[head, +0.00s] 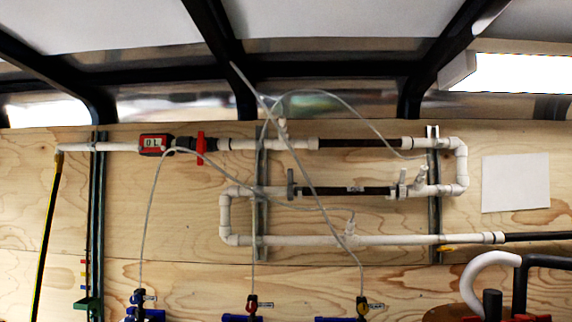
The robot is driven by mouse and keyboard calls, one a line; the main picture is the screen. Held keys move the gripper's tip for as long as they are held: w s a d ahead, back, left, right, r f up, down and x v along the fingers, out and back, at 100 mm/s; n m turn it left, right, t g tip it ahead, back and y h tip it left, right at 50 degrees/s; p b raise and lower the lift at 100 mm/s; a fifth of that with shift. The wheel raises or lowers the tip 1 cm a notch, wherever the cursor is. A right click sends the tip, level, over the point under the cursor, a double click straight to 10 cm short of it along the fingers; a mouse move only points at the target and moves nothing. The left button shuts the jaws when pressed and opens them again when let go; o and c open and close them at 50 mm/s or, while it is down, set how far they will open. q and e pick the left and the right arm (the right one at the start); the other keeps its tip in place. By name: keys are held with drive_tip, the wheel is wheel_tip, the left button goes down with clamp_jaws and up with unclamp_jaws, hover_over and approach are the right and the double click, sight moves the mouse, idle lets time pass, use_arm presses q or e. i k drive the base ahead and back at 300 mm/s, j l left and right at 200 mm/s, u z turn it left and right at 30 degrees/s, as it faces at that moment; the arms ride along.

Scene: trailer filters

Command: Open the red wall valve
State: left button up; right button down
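The red wall valve (200,147) sits on the upper white pipe run on the plywood wall, left of centre in the head view. Its red handle stands upright, across the horizontal pipe. A red and black digital meter (155,145) is just left of it on the same pipe. A thin pale tube passes close to the valve and partly crosses in front of the pipe there. Neither of my grippers shows in the head view.
Metal struts (97,220) carry the looping white pipes (380,240). Thin tubes run down to several small valves with blue parts (252,306) at the bottom. A white hooked pipe (484,272) and black parts stand at the lower right. A blank white sheet (516,183) is on the wall.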

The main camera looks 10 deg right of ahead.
sight(201, 144)
drive_tip(key=z, duration=2.2)
drive_tip(key=j+z, duration=0.35)
drive_tip(key=k+j+z, duration=0.1)
drive_tip(key=j+z, duration=0.3)
drive_tip(key=k+j+z, duration=0.1)
drive_tip(key=j+z, duration=0.25)
drive_tip(key=k+j+z, duration=0.2)
drive_tip(key=j+z, duration=0.15)
drive_tip(key=k+j, duration=0.15)
drive_tip(key=k, duration=0.45)
drive_tip(key=k+j+z, duration=0.1)
drive_tip(key=k, duration=0.45)
drive_tip(key=k+j, duration=0.1)
drive_tip(key=k, duration=0.5)
